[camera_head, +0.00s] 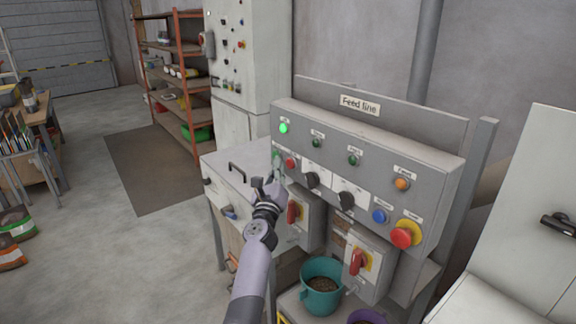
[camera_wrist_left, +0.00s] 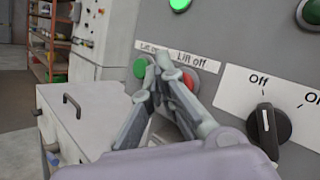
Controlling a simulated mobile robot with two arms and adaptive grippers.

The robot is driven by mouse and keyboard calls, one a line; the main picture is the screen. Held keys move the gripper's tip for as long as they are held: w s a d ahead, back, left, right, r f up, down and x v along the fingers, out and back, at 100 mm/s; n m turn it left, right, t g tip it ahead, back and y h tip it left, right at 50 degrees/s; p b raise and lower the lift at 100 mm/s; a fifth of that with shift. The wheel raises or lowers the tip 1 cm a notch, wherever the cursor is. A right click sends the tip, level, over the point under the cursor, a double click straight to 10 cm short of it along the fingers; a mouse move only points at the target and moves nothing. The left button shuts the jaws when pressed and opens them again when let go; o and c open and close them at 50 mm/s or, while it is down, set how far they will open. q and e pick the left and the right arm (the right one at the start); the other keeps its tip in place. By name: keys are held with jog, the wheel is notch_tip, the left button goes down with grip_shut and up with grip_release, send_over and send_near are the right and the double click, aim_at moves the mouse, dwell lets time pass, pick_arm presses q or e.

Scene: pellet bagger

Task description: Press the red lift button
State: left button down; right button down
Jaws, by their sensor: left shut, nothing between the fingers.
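The red lift button (camera_head: 291,162) is on the grey control panel's left end, right of a green button. In the left wrist view the red button (camera_wrist_left: 189,80) sits under a "Lift off" label, and the green button (camera_wrist_left: 141,69) is to its left. My left gripper (camera_head: 277,174) is shut and empty in front of these two buttons. In the left wrist view its fingertips (camera_wrist_left: 162,62) lie between the green and red buttons and cover part of the red one. I cannot tell whether they touch the panel. My right gripper is not in view.
The panel (camera_head: 330,125) also carries a lit green lamp (camera_head: 284,128), black knobs (camera_head: 312,180), a blue button (camera_head: 380,217) and a red mushroom button (camera_head: 402,237) on yellow. Red-handled switch boxes (camera_head: 368,265) and a teal bucket (camera_head: 322,284) are below.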

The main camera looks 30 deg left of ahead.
pick_arm(q)
jog(key=shift+w, duration=0.1)
dwell(0.3)
jog(key=shift+w+d, duration=0.15)
jog(key=shift+w, duration=0.2)
jog(key=shift+w+d+b, duration=0.15)
jog(key=shift+w+b, duration=0.1)
jog(key=shift+b, duration=0.2)
dwell(0.4)
jog(key=shift+s+r, duration=0.1)
jog(key=shift+s+a+p, duration=0.3)
jog(key=shift+s+p, duration=0.2)
jog(key=shift+s, duration=0.1)
jog(key=s+a+p, duration=0.2)
jog(key=s+p, duration=0.1)
jog(key=s, duration=0.2)
jog(key=shift+s+a, duration=0.15)
jog(key=shift+s, duration=0.15)
